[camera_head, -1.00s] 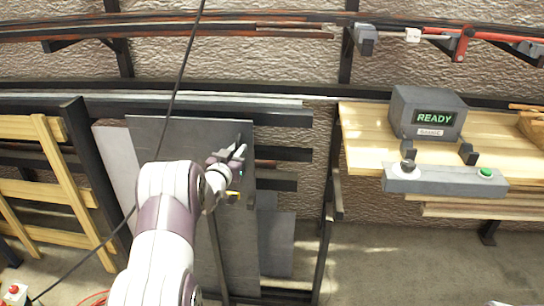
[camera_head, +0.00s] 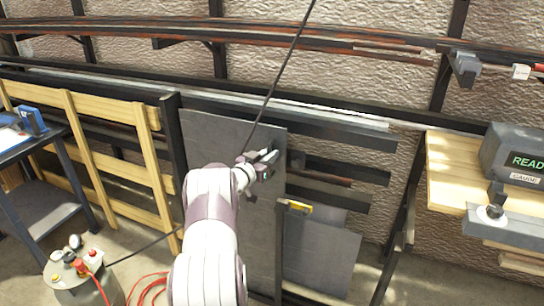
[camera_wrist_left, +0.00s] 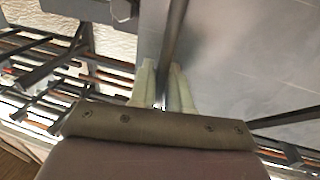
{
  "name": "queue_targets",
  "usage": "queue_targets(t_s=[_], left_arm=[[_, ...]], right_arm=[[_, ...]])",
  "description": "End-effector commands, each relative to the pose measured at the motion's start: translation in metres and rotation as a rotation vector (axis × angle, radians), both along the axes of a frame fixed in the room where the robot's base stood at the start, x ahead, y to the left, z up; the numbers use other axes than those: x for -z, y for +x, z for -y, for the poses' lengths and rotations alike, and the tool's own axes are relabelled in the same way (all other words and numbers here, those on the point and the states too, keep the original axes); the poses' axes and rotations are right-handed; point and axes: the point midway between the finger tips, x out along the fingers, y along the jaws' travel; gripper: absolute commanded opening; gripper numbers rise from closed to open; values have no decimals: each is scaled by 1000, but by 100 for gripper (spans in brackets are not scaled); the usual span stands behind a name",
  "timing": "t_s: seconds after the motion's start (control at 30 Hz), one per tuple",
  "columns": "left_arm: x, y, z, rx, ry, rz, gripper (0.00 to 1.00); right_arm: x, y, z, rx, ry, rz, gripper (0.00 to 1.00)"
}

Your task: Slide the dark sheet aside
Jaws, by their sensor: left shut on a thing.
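The dark sheet (camera_head: 225,140) is a tall grey panel standing upright in the rack. Its left edge is close to a black post. My left gripper (camera_head: 268,160) is at the upper part of its right edge and is shut on it. In the left wrist view, the two pale fingers (camera_wrist_left: 162,70) sit on either side of a thin dark edge, with the grey face of a sheet (camera_wrist_left: 235,60) to the right. My arm hides part of the sheet's lower left. My right gripper is not in view.
Smaller grey sheets (camera_head: 322,258) stand behind and to the right, by a yellow-marked item (camera_head: 298,207). A wooden frame (camera_head: 115,150) stands to the left. A black cable (camera_head: 275,80) hangs across the view. A bench with a gauge box (camera_head: 515,155) is at right.

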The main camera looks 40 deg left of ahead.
Motion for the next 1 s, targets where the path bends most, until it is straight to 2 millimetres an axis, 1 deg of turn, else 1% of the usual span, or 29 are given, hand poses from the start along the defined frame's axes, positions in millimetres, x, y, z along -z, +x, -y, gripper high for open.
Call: queue_targets(t_s=[0.13,0.17,0.2,0.47,0.53,0.57,0.67,0.8,0.9,1.0], left_arm=[[0,0,0,-2,0,1,0],[0,0,0,-1,0,1,24],[0,0,0,-1,0,1,30],[-1,0,0,-1,1,1,30],[-1,-5,0,-1,1,0,30],[-1,-9,0,-2,0,-1,30],[-2,-32,2,-4,-1,0,30],[-2,-72,5,-5,-1,-1,30],[-1,-96,7,-4,-1,0,30],[-1,-114,9,-3,0,0,30]], right_arm=[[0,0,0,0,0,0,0],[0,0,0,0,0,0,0],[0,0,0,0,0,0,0],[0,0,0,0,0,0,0],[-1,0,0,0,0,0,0],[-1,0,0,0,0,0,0],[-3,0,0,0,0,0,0],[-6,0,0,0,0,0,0],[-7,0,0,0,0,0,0],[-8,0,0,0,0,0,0]])
